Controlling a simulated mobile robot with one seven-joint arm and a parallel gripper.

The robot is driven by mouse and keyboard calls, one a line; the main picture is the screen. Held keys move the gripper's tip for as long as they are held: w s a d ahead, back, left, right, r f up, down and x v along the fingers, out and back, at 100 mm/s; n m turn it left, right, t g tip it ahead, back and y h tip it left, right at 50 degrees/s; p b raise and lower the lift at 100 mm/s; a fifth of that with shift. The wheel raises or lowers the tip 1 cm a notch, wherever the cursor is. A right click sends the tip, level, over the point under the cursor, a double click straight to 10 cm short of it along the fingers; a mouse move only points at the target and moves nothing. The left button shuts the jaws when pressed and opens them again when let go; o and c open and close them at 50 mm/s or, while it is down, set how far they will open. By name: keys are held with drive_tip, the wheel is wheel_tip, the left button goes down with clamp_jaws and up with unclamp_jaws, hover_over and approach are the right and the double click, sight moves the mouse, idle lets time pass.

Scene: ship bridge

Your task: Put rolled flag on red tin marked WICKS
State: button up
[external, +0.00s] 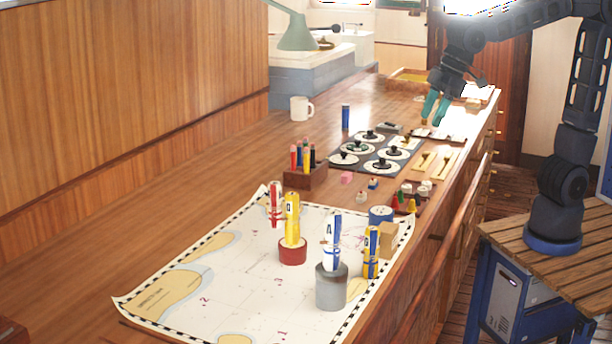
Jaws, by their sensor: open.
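A red tin (292,254) stands on the chart; no WICKS lettering is legible. A yellow rolled flag (292,212) stands upright, apparently on its top. A blue-and-white rolled flag (332,241) stands on a grey tin (331,290). A yellow-and-blue rolled flag (371,254) stands upright to the right, and a red-and-white one (276,205) stands behind the red tin to the left. My gripper (433,112) is open, pointing down over the far end of the counter, well away from the flags and tins. It appears empty.
The chart (215,290) covers the near counter. A blue tin (380,214) and wooden block (389,240) stand near its right edge. Behind are a pen holder (305,175), a dark panel with several round discs (360,160), a mug (301,108) and a blue cylinder (345,117). The chart's left part is clear.

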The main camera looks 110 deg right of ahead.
drive_tip(key=s+f+n, duration=0.1)
drive_tip(key=s+f, duration=0.2)
drive_tip(key=s, duration=0.9)
drive_tip(key=s+a+f, duration=0.1)
drive_tip(key=s+f, duration=0.3)
drive_tip(key=s, duration=0.9)
drive_tip(key=shift+a+n+y, duration=0.3)
drive_tip(key=shift+n+y, duration=0.1)
drive_tip(key=shift+s, duration=0.1)
